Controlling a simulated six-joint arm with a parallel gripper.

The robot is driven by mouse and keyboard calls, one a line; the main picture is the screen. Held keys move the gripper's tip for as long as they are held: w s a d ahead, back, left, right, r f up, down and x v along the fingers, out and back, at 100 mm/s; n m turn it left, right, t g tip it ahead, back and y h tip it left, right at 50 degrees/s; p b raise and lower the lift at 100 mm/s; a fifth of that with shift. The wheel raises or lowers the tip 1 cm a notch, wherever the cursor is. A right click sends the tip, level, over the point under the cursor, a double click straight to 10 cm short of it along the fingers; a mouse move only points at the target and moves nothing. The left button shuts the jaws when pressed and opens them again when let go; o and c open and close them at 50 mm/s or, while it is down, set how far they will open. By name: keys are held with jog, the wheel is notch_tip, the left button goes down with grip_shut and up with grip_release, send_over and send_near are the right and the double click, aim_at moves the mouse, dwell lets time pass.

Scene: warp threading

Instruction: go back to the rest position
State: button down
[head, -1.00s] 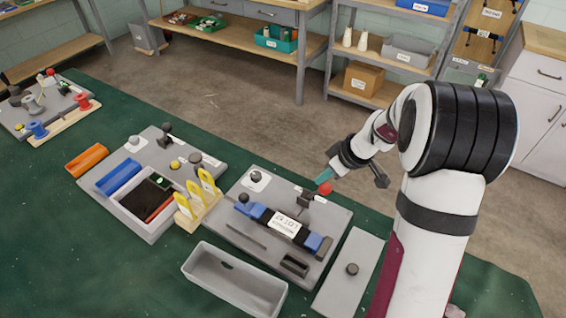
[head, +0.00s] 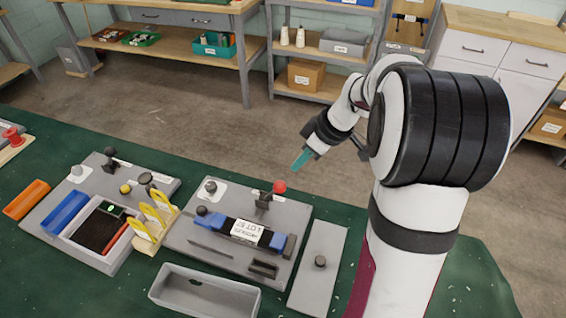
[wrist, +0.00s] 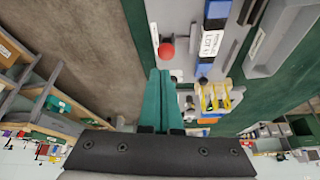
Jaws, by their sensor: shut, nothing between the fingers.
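My gripper (head: 303,159) is in the air above the back edge of the green table, just behind and above the red ball knob (head: 280,187) of the grey fixture board. Its teal fingers are together and empty, and they also show in the wrist view (wrist: 160,72). The fixture board (head: 190,228) carries a dark bar with blue ends and a white label (head: 247,230) reading LOT. In the wrist view the red knob (wrist: 166,50) lies just right of the fingertips, and my gripper touches nothing.
Free floor lies behind the table.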

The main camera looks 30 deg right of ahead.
jog(key=shift+s+d+r, duration=0.2)
jog(key=shift+s+d, duration=0.05)
jog(key=shift+s, duration=0.05)
jog(key=s+a+r+m+g, duration=0.1)
jog(key=s+a+r+m, duration=0.3)
jog(key=a, duration=0.5)
jog(key=s+a+m+g, duration=0.1)
jog(key=s+a+m, duration=0.1)
jog(key=s, duration=0.5)
jog(key=s+a+f+m+g+h, duration=0.1)
jog(key=s+a+m, duration=0.2)
jog(key=s, duration=0.4)
jog(key=s+a+f+m+g, duration=0.1)
jog(key=s+a+m, duration=0.2)
jog(key=s, duration=0.4)
jog(key=shift+s+a, duration=0.3)
jog(key=shift+a, duration=0.5)
